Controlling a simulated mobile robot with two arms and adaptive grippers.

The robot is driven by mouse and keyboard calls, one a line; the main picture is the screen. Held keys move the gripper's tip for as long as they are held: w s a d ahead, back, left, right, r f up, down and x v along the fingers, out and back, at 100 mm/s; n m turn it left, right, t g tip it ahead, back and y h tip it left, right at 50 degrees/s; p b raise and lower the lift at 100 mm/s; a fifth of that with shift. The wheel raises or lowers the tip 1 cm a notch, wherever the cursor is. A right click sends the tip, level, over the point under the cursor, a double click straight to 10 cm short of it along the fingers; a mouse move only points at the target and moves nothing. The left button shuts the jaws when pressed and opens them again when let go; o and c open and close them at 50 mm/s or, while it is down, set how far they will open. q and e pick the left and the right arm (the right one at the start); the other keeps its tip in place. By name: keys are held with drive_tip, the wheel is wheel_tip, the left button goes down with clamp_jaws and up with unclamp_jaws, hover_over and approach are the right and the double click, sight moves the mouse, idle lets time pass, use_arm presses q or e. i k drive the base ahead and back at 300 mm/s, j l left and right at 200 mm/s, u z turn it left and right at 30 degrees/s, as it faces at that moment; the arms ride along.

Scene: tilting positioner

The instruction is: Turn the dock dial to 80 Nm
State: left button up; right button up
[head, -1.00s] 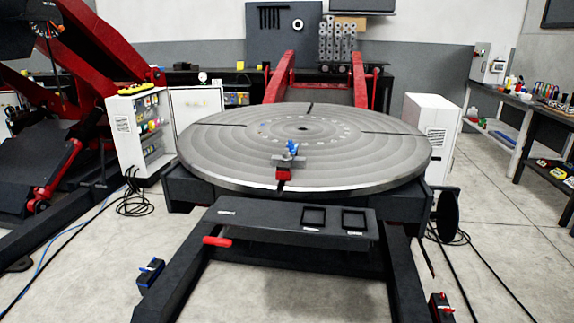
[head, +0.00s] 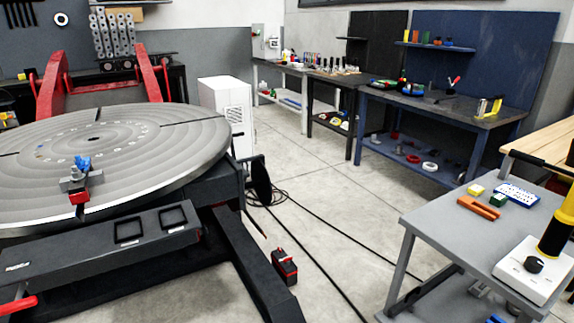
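A white dock (head: 528,270) with a black dial (head: 534,264) on its top sits on the grey cart at the right in the head view. A yellow and black tool (head: 558,232) stands in the dock, partly cut off by the picture's right edge. The dial's markings are too small to read. Neither of my grippers shows in the head view.
The grey cart (head: 440,218) also bears orange bars, a yellow block, a green block and a blue-and-white tray. The round positioner table (head: 180,135) fills the left. A red-and-black box (head: 284,267) lies on the floor between them, near black cables. Blue workbench (head: 440,112) behind.

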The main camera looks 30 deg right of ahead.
sight(533, 264)
drive_tip(key=z, duration=2.5)
